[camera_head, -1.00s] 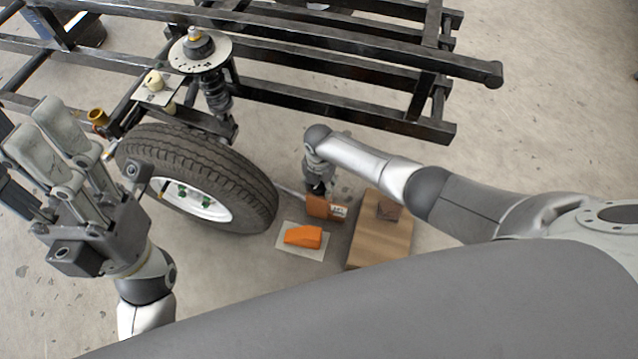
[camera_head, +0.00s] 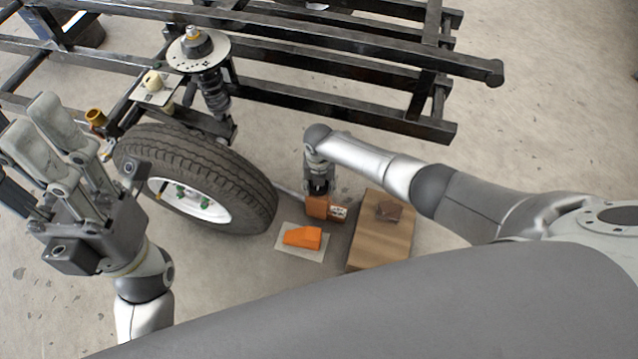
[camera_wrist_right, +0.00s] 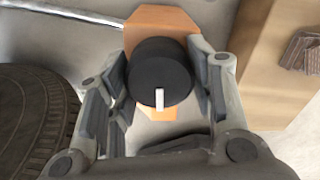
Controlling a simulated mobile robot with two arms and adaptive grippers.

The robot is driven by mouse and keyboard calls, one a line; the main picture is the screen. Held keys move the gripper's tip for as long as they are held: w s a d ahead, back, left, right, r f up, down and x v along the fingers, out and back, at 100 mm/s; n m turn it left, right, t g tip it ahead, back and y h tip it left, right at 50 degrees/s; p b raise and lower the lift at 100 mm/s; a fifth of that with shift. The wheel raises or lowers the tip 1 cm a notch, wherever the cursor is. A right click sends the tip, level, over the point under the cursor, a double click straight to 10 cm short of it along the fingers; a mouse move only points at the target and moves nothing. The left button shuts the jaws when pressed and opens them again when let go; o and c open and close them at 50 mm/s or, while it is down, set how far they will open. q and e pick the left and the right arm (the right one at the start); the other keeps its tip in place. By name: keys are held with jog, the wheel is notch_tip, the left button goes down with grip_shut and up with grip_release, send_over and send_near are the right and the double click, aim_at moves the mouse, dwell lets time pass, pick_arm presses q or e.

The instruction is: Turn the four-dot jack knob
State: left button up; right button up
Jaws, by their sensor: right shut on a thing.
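The jack knob (camera_wrist_right: 160,73) is a round black knob with a white mark, on an orange jack body (camera_wrist_right: 158,30) in the right wrist view. My right gripper (camera_wrist_right: 161,88) is shut on it, one finger at each side. In the head view my right gripper (camera_head: 318,188) points down at the orange jack (camera_head: 320,208), beside the tyre; the knob is hidden there. A pale label (camera_head: 338,213) is on the jack, but its dots are too small to count. My left gripper (camera_head: 45,125) is raised at the left, fingers apart and empty.
A spring strut (camera_head: 216,95) carries a dotted disc (camera_head: 198,62). An orange wedge (camera_head: 303,237) on a pale plate and a wooden box (camera_head: 375,240) sit near the jack.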

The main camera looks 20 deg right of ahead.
jog(key=shift+s+a, duration=0.1)
jog(key=o, duration=1)
jog(key=shift+o, duration=0.2)
jog(key=shift+r, duration=0.15)
notch_tip(320, 180, up, 12)
